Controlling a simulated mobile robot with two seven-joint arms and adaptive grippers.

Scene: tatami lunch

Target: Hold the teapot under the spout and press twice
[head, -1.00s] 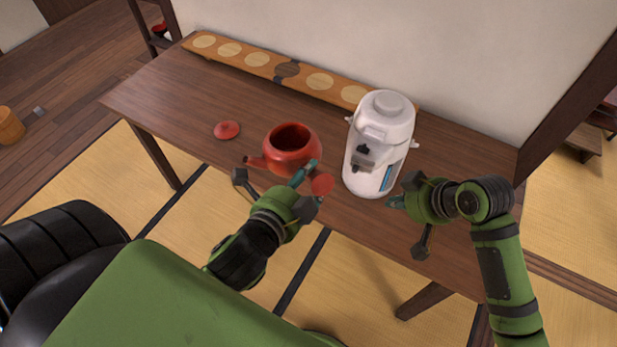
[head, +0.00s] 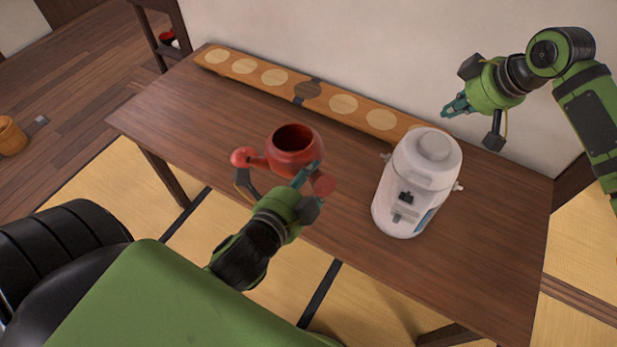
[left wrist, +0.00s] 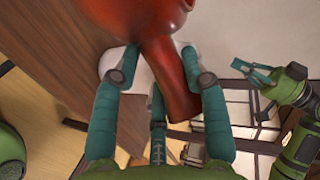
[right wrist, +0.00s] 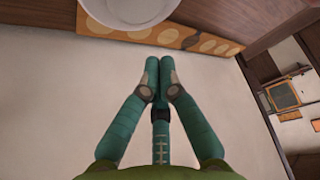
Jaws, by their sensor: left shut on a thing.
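The red teapot (head: 293,152) has no lid on and its open top faces up. My left gripper (head: 312,174) is shut on its handle, which also shows between the fingers in the left wrist view (left wrist: 178,88). The teapot's height above the table is hard to tell. The white dispenser (head: 420,180) stands on the table to the right, apart from the teapot, its spout side facing me. My right gripper (head: 456,106) is shut and empty, raised beyond the dispenser toward the wall.
The wooden table (head: 190,115) carries a long board with round pale inlays (head: 262,72) along its back edge by the wall. The table is clear on the left and to the right of the dispenser. A wooden bucket (head: 11,135) stands on the floor far left.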

